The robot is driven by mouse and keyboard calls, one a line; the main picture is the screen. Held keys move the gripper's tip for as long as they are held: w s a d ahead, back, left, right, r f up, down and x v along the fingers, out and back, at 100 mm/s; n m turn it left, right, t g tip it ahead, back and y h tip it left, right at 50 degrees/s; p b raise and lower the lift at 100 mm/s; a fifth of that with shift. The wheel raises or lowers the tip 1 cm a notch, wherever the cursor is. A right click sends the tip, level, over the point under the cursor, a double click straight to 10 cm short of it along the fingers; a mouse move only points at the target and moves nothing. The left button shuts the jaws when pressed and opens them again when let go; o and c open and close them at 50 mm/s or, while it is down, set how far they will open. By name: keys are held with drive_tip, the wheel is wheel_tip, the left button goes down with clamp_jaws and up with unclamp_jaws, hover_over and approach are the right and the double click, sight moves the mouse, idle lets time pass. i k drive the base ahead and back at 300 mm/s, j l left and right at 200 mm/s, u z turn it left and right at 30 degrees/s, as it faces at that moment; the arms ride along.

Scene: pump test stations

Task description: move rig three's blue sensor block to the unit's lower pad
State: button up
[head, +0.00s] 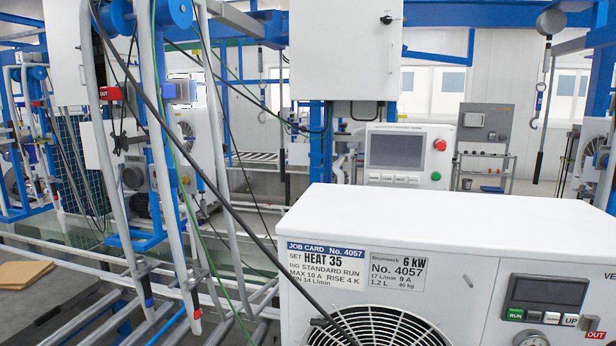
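The unit is a large white heat pump (450,225) with job card No. 4057, at the lower right and close to me. Its fan grille, display and buttons show; its bottom is cut off by the frame, and I can make out no lower pad. A small blue and grey block (178,92) sits beside the grey pipes at the upper left, near a red OUT tag (110,93). I cannot tell whether it is the sensor block, and no rig number is readable. My gripper is not in view.
Two grey pipes with blue (148,303) and red (197,313) end bands hang at the left. A black cable (225,203) runs slantwise down across the unit's front. A control panel (408,155) stands behind the unit. Grey floor rails cross the lower left.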

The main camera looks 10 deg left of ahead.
sight(167, 90)
drive_tip(key=i+j+u, duration=0.1)
drive_tip(key=u, duration=1.4)
drive_tip(key=z, duration=1.95)
drive_tip(key=u, duration=1.95)
drive_tip(key=i+j+z, duration=0.35)
drive_tip(key=i+j, duration=0.15)
drive_tip(key=j, duration=0.15)
drive_tip(key=i+j+z, duration=0.15)
drive_tip(key=j, duration=0.2)
drive_tip(key=i+j+z, duration=0.2)
drive_tip(key=j, duration=0.2)
